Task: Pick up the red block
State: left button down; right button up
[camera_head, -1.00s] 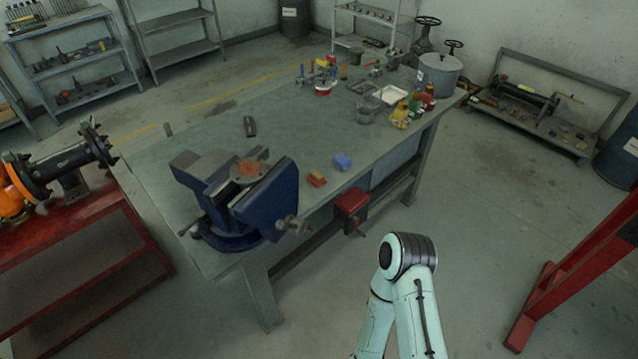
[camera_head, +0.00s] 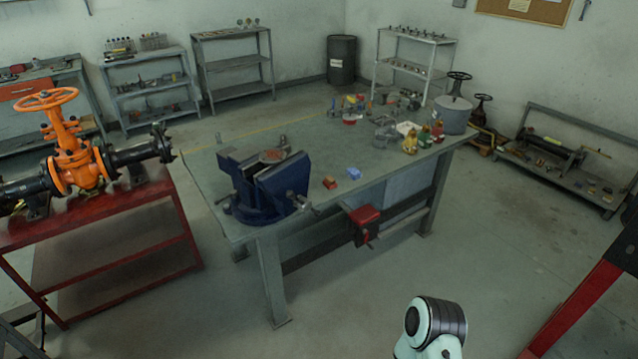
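A small red block (camera_head: 329,183) lies on the grey workbench (camera_head: 228,222) near its front edge, to the right of the blue vise. A small blue block (camera_head: 354,173) lies just right of and behind it, apart from it. A link of my arm (camera_head: 437,322) shows at the bottom, in front of the bench and well short of the block. Neither of my grippers is in the picture.
A big blue vise (camera_head: 266,190) stands on the bench's left end. A red box (camera_head: 362,223) with a handle hangs under the front edge. A red stand (camera_head: 80,225) with an orange valve (camera_head: 75,155) is at left. Floor in front of the bench is clear.

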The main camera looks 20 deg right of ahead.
aim_at(329, 182)
jog(key=k+u, duration=0.15)
jog(key=u, duration=1.45)
jog(key=l+u, duration=0.3)
jog(key=k+l+u, duration=0.15)
jog(key=l+u, duration=0.15)
jog(key=l, duration=0.2)
jog(key=k+l, duration=0.15)
jog(key=l, duration=0.3)
jog(key=k+l, duration=0.1)
jog(key=l, duration=0.3)
jog(key=k+l, duration=0.15)
jog(key=l, duration=0.3)
jog(key=k+l, duration=0.1)
jog(key=l, duration=0.3)
jog(key=k+l, duration=0.15)
jog(key=l, duration=0.3)
